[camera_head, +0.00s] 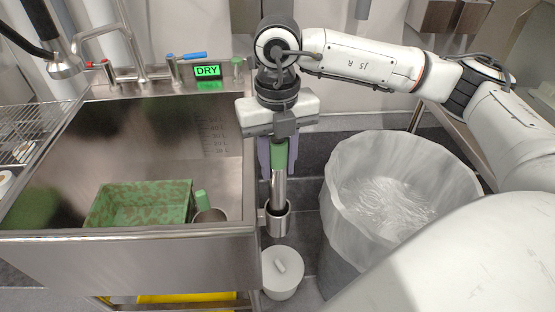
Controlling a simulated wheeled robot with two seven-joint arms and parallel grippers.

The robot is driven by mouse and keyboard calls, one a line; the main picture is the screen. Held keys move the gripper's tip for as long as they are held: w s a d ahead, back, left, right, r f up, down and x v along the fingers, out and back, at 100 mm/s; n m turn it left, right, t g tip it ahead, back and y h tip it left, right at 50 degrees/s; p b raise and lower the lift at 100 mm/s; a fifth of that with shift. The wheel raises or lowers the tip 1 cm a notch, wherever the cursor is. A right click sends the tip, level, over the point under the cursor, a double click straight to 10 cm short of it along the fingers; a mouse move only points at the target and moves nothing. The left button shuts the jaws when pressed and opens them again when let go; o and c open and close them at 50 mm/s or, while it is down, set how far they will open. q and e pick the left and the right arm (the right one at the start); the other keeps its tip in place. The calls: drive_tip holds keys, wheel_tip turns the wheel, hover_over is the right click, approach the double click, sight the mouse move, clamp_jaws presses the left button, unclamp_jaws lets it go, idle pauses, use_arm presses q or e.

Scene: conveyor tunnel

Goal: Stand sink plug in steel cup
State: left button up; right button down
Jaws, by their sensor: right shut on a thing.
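The sink plug (279,187) is a steel tube with a green top, held upright. My right gripper (278,155) points down with its fingers shut around the green top. The steel cup (279,221) is fixed to the outer right side of the sink, directly below. The tube's lower end shows at the cup's mouth and seems to be inside the rim; how deep it goes is hidden. My left gripper is not in view.
The steel sink (150,120) holds a mottled green box (140,204) and a small steel vessel (209,215) with a green handle. A green display (207,71) reads DRY.

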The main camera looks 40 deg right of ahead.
sight(278, 147)
drive_tip(key=shift+f+b, duration=0.4)
drive_tip(key=shift+f, duration=0.3)
drive_tip(key=shift+r, duration=0.1)
drive_tip(key=c, duration=1.3)
unclamp_jaws()
wheel_tip(278, 147, up, 10)
drive_tip(key=shift+r+p, duration=0.2)
drive_tip(key=shift+p, duration=0.15)
